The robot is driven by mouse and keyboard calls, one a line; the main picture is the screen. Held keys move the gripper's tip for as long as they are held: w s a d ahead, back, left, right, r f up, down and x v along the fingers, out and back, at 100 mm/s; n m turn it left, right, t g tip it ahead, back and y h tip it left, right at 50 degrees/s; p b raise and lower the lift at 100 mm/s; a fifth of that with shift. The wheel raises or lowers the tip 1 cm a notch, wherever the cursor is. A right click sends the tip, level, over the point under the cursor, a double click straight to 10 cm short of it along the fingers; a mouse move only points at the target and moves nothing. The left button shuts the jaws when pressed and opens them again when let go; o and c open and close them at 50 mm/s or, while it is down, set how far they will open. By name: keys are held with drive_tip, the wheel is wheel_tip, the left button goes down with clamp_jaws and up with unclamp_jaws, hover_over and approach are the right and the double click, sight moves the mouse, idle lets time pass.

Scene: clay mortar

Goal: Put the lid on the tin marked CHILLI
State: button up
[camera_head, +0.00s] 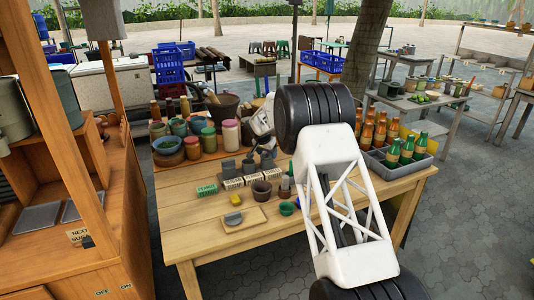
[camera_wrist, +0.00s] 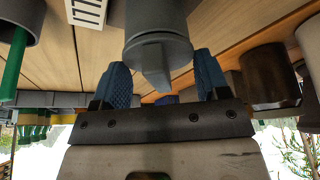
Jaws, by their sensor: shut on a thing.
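My gripper (camera_wrist: 162,78) is shut on a grey lid (camera_wrist: 158,50), with its blue fingers on either side of the lid's tapered knob. In the wrist view a dark grey tin (camera_wrist: 155,14) lines up with the lid; I cannot tell whether the lid is fully seated on it. In the head view my gripper (camera_head: 264,142) is over the back of the wooden table, partly hidden by my arm. Small grey tins (camera_head: 229,169) stand there behind several name cards (camera_head: 233,184). The lettering is too small to read surely, so I cannot tell which is CHILLI.
Jars (camera_head: 208,140) crowd the table's back left. A grey crate of bottles (camera_head: 398,166) stands at the right. A wooden board (camera_head: 234,220) with a grey piece, a brown cup (camera_head: 261,190) and a green bowl (camera_head: 287,208) are in front.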

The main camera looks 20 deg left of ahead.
drive_tip(key=shift+f, duration=0.15)
idle(0.7)
drive_tip(key=o, duration=1)
drive_tip(key=shift+r, duration=3.5)
drive_tip(key=shift+r, duration=0.15)
drive_tip(key=shift+r, duration=2.35)
drive_tip(key=c, duration=1.7)
